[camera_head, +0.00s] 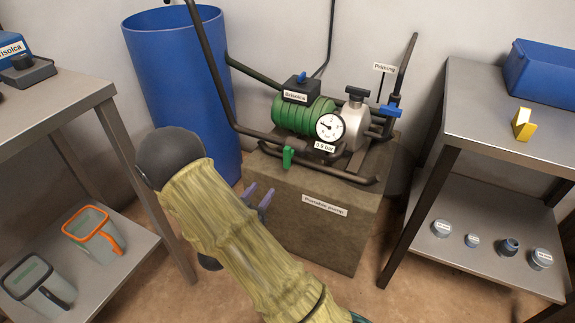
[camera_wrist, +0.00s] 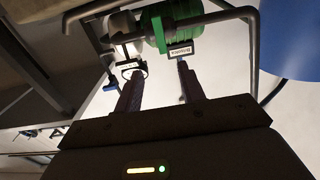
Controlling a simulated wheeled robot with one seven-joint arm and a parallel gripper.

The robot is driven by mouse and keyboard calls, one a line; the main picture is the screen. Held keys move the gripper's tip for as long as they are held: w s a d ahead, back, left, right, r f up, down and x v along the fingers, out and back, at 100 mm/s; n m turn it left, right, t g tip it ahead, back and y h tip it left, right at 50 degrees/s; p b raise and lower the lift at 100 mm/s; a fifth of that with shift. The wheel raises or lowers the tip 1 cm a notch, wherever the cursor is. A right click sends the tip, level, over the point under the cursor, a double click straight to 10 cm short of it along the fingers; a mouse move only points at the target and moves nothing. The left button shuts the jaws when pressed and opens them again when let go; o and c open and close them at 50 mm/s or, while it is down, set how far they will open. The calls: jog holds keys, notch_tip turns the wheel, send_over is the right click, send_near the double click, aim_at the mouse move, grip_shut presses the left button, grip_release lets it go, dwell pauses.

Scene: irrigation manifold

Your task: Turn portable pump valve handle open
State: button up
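The portable pump (camera_head: 304,115) has a green ribbed motor and a silver pump head in a dark tube frame on a block labelled "Portable pump". A green lever handle (camera_head: 288,158) hangs down at the frame's front. A blue handle (camera_head: 386,110) is on the right side, near the "Priming" label. I cannot tell which one the task means. My gripper (camera_head: 258,200) is open and empty, in front of the block and below left of the green lever. In the wrist view, the two purple fingers (camera_wrist: 160,75) are spread apart, with the pump beyond them, seen upside down.
A pressure gauge (camera_head: 329,127) is on the pump front. A blue barrel (camera_head: 183,85) stands behind left. Metal shelves stand left (camera_head: 75,100) and right (camera_head: 500,130), holding jugs, caps, a yellow piece (camera_head: 523,124) and a blue bin (camera_head: 541,73). Floor shows between the shelves and block.

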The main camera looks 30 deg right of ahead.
aim_at(286, 158)
jog(key=shift+w+d, duration=0.1)
jog(key=b+x, duration=0.4)
jog(key=x, duration=1.1)
jog(key=shift+w+d+b, duration=0.25)
jog(key=shift+b, duration=0.15)
jog(key=shift+x, duration=0.75)
jog(key=shift+r, duration=0.15)
grip_shut()
